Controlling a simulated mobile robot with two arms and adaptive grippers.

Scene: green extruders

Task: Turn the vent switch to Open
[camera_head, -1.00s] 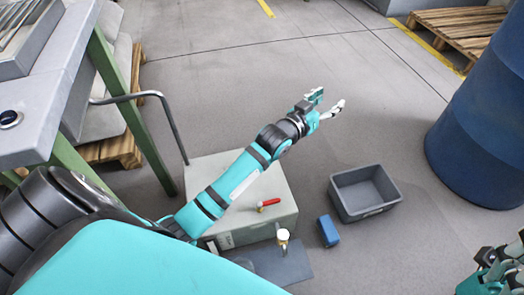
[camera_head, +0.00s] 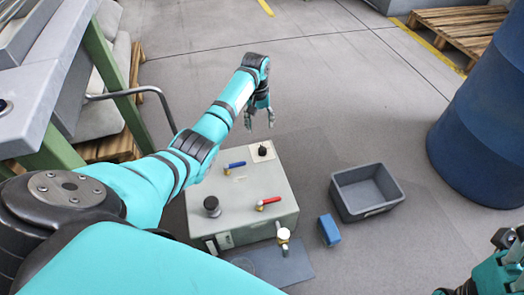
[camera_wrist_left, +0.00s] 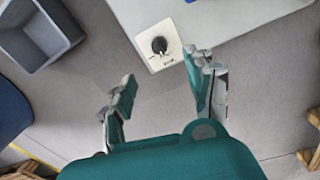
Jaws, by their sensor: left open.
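The vent switch (camera_head: 262,149) is a small black knob on a white square plate at the far right corner of the grey box top (camera_head: 240,207). It also shows in the left wrist view (camera_wrist_left: 159,45), with small lettering too blurred to read. My left gripper (camera_head: 260,125) is open and empty, its fingers pointing down, just beyond the switch in the head view and apart from it. In the wrist view the knob lies past the fingertips, nearer the right finger. My right gripper (camera_head: 508,240) is partly visible at the lower right edge; its opening is unclear.
The box also carries a blue-handled valve (camera_head: 235,165), a red-handled valve (camera_head: 269,202) and a black round knob (camera_head: 211,205). A grey bin (camera_head: 367,190) and a blue block (camera_head: 329,230) stand to the right. A blue drum (camera_head: 480,130) is farther right.

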